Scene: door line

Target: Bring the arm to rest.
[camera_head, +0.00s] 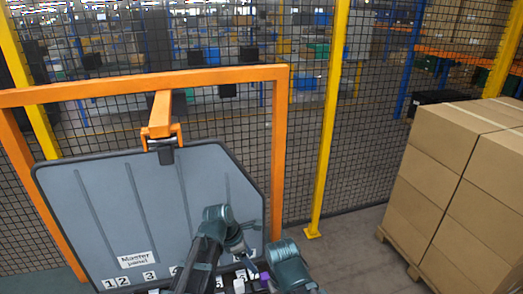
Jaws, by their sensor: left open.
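My left arm (203,255) rises from the bottom edge in front of a grey door panel (105,205) and bends at a dark teal joint. My left gripper (252,277) is low in the picture, open, partly hidden by the arm links and small in view. Small white and purple parts show around it, and I cannot tell whether it touches any of them. Another dark teal arm link (288,265) is just to the right. My right gripper is not in view.
The panel hangs from an orange bracket (163,112) in an orange frame (277,160). A label (133,260) reads "Master panel", above numbered tags. Behind are a mesh fence and a yellow post (328,130). Stacked cartons (430,170) stand on a pallet at right. Floor between is clear.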

